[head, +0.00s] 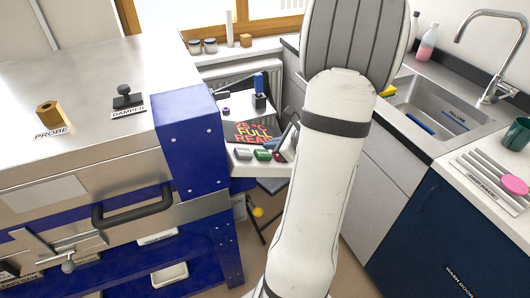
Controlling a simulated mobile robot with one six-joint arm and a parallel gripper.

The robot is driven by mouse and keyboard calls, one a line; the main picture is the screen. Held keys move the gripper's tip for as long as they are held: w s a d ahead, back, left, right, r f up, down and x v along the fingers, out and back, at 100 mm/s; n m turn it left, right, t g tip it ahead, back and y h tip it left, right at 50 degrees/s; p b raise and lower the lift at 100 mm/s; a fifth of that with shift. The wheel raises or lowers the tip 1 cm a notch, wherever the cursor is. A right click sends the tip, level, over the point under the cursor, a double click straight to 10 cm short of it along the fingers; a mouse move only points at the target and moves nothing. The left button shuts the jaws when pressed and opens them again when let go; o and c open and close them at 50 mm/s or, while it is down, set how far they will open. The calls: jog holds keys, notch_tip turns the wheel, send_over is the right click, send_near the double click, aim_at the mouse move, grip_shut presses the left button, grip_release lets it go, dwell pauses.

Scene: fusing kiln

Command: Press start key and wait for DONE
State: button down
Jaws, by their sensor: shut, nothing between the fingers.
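The control panel (243,167) juts out at the right of the kiln. Its dark display (250,132) shows red and yellow text that reads about "25°C", "FULL" and "REA…", with the right end hidden. On the panel's front are a pale key (243,154), a green key (263,155) and a red key (279,156); their labels are too small to read. My gripper (285,139) shows only as a dark part beside my white arm, close above the red key. It is shut and empty; contact with a key cannot be told. My arm hides the panel's right side.
The steel kiln (110,75) fills the left, with a dark handle (133,207), a damper knob (127,97) and a probe block (52,114) on top. A sink (430,108) and counter stand at the right. Floor shows between kiln and cabinets.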

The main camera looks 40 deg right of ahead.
jog(key=shift+f, duration=0.1)
dwell(0.6)
jog(key=shift+a+f+b, duration=0.2)
jog(key=shift+f+b, duration=0.05)
jog(key=shift+b, duration=0.25)
jog(key=shift+w+a+f+b, duration=0.1)
jog(key=shift+a+f+b, duration=0.1)
jog(key=shift+f+b, duration=0.35)
dwell(0.4)
jog(key=shift+r, duration=0.1)
jog(key=shift+d+r+p, duration=0.4)
jog(key=shift+r+p, duration=0.35)
jog(key=shift+r, duration=0.05)
jog(key=shift+r, duration=0.1)
jog(key=r+p, duration=0.1)
jog(key=d+r+p, duration=0.1)
jog(key=r, duration=0.1)
jog(key=d+r+p, duration=0.1)
jog(key=p, duration=0.1)
jog(key=shift+s+r, duration=0.2)
jog(key=shift+s, duration=0.1)
dwell(0.8)
